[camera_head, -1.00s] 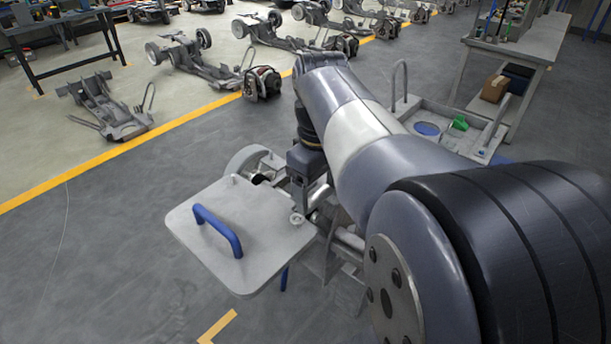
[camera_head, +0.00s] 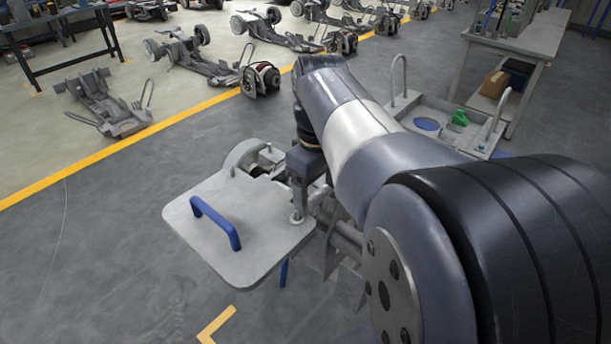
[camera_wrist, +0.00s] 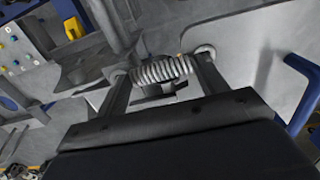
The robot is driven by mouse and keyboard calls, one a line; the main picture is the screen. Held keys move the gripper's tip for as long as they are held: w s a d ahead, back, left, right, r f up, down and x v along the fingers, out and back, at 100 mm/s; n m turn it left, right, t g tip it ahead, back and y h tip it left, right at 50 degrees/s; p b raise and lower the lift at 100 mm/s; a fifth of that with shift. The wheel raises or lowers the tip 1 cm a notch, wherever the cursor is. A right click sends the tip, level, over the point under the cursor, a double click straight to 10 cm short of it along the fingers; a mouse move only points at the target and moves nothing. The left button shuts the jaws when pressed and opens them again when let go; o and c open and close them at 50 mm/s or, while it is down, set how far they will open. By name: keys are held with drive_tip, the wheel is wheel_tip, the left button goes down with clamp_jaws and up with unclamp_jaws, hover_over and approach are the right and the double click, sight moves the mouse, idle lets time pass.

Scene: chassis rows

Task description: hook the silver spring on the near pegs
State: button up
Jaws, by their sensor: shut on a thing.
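The silver spring (camera_wrist: 165,70) is a close-wound coil lying across my gripper (camera_wrist: 163,78) in the wrist view. Its two ends sit at the two fingertips, and the gripper is shut on it. A round grey ring (camera_wrist: 205,51) shows at the coil's right end; I cannot tell whether it is a spring loop or a peg head. In the head view my gripper (camera_head: 299,205) is low at the right edge of a grey plate, and the spring is not clear there. A short peg (camera_head: 233,173) stands at the plate's far corner. Whether the spring touches any peg is hidden.
The grey plate (camera_head: 215,255) carries a blue handle (camera_head: 215,222), also at the right in the wrist view (camera_wrist: 301,85). A grey tray (camera_head: 455,141) with a green part (camera_head: 459,118) stands behind my arm. Open floor lies left of the plate.

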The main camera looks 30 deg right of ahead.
drive_tip(key=o, duration=1)
drive_tip(key=shift+r, duration=0.1)
drive_tip(key=shift+o, duration=0.3)
wheel_tip(320, 180, up, 10)
drive_tip(key=shift+r+p, duration=0.25)
drive_tip(key=shift+p, duration=0.2)
drive_tip(key=shift+f+b, duration=0.35)
drive_tip(key=shift+f, duration=3.55)
